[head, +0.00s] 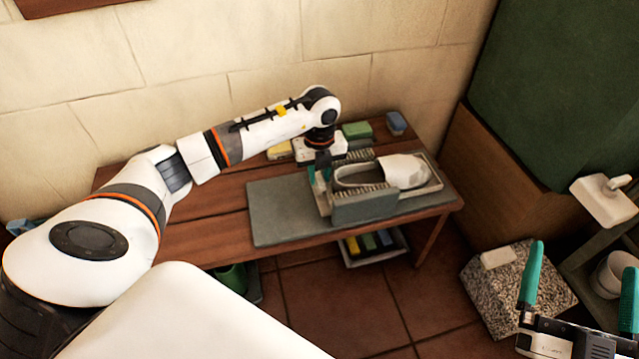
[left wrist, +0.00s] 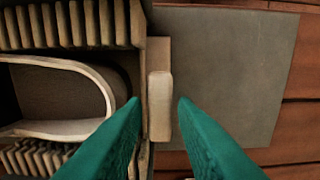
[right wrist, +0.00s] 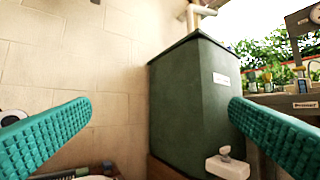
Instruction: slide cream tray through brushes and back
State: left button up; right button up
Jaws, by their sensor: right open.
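The cream tray (head: 428,190) lies on the bench and carries a white shoe (head: 402,172). It sits between two rows of brushes: the front row (head: 365,204) has a grey back plate, and the far row (head: 357,155) is partly hidden by my arm. Both bristle rows flank the shoe in the left wrist view. My left gripper (head: 321,180) is at the tray's left end. In the left wrist view its partly spread fingers (left wrist: 160,103) straddle the tray's cream handle (left wrist: 160,92), with narrow gaps on both sides. My right gripper (head: 580,290) is open and empty, away from the bench.
A grey mat (head: 270,212) lies clear left of the brushes on the wooden bench (head: 200,240). A green block (head: 357,130) and a blue block (head: 396,122) stand behind. A bin of coloured blocks (head: 372,252) is below. A speckled stone block (head: 490,290) stands right.

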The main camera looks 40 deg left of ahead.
pick_arm(q)
jog(key=shift+f+b, duration=0.35)
jog(key=shift+f, duration=1.15)
pick_arm(e)
jog(key=shift+s+r+t+y, duration=0.2)
jog(key=shift+s+r+t, duration=0.3)
jog(key=shift+r+t, duration=0.3)
jog(key=shift+s+r+t+y, duration=0.2)
jog(key=shift+s+r+t, duration=0.3)
jog(key=shift+r+t, duration=0.3)
pick_arm(q)
grip_shut()
